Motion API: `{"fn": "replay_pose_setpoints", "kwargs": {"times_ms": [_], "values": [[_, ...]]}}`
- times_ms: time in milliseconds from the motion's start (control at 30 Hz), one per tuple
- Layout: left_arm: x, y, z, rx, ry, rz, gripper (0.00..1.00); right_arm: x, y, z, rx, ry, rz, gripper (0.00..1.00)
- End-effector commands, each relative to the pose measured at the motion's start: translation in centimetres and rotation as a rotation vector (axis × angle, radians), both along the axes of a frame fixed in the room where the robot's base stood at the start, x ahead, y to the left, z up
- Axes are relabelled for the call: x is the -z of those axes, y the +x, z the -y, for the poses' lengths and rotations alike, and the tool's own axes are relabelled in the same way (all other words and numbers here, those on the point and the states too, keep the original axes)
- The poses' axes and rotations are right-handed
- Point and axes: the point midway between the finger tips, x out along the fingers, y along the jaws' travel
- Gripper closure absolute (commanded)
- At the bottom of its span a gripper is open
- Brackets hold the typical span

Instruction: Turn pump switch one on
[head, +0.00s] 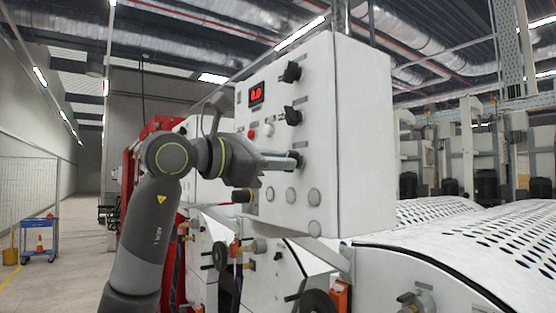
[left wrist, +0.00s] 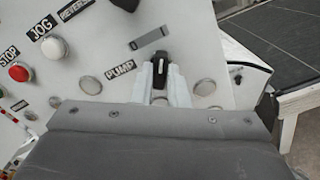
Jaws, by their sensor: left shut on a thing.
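A white control box (head: 365,150) stands in the middle of the head view. A column of black rotary knobs runs down its front near the right edge. My left gripper (head: 286,160) reaches in from the left and is shut on the lowest of these, the pump switch (head: 297,160). In the left wrist view the black pump switch (left wrist: 160,68) sits between the two pale fingers (left wrist: 161,88), its white mark lying roughly upright in the picture. A PUMP label (left wrist: 120,70) is on the panel to its left. My right gripper is not in view.
Above the held switch are the middle knob (head: 292,116), the top knob (head: 291,72) and a red display (head: 257,93). Round pale buttons (head: 290,195) lie below. A red button (left wrist: 19,72) is near the STOP label. White perforated covers (head: 470,235) extend right.

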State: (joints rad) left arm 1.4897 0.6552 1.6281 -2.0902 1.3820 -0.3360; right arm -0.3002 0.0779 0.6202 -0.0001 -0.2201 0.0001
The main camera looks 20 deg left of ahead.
Motion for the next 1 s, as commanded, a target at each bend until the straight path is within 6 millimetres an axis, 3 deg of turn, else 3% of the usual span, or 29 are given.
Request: {"fn": "replay_pose_setpoints", "kwargs": {"times_ms": [333, 367, 500, 833, 1000], "values": [[-0.1, 0.0, 0.0, 0.0, 0.003, 0.007, 1.0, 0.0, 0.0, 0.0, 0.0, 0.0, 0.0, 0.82], [-0.1, 0.0, 0.0, 0.0, 0.003, 0.007, 0.84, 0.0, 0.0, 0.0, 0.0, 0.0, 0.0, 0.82], [-0.1, 0.0, 0.0, -0.001, 0.002, 0.005, 0.66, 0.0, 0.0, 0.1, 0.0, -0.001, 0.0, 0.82], [0.0, -0.2, -0.1, 0.0, 0.002, 0.004, 0.65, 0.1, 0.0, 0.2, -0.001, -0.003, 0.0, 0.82], [0.3, -1.5, -1.3, -0.003, 0.003, 0.005, 0.65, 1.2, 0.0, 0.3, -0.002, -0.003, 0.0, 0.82]]}}
